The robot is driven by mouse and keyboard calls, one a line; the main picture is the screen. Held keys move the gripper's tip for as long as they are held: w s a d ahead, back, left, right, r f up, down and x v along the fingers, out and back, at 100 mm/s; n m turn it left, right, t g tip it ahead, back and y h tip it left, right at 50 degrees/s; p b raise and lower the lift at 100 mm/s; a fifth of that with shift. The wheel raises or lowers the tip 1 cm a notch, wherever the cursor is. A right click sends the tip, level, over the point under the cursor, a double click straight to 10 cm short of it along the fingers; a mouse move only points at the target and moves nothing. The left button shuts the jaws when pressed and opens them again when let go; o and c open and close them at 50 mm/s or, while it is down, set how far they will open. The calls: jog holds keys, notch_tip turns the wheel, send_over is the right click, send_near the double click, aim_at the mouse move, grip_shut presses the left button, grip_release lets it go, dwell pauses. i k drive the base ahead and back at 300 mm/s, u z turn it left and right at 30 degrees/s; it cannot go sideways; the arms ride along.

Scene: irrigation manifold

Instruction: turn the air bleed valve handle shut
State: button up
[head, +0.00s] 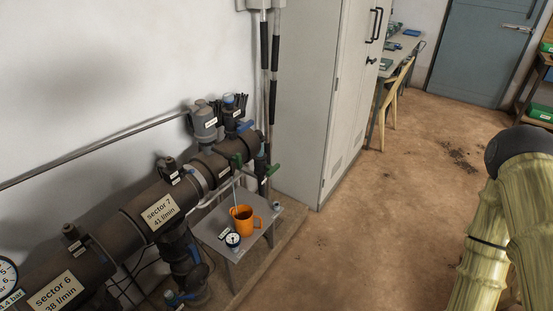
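The manifold (130,225) is a thick dark pipe that runs along the wall from lower left to the middle. Near its far end are a blue lever handle (245,127) and two green handles, one on the pipe (237,161) and one at its end (272,169). Labels there are too small to read, so I cannot tell which is the air bleed valve handle. A grey fitting (204,123) and a dark fitting with a blue cap (231,112) stand on top of the pipe. My arm is at the right edge, away from the manifold; my gripper is out of view.
A tall grey cabinet (318,95) stands behind. The brown floor (365,230) to the right is open.

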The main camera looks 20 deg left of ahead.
aim_at(237, 159)
jog(key=z, duration=0.05)
jog(key=k, duration=0.7)
jog(key=u, duration=0.8)
jog(key=i, duration=0.5)
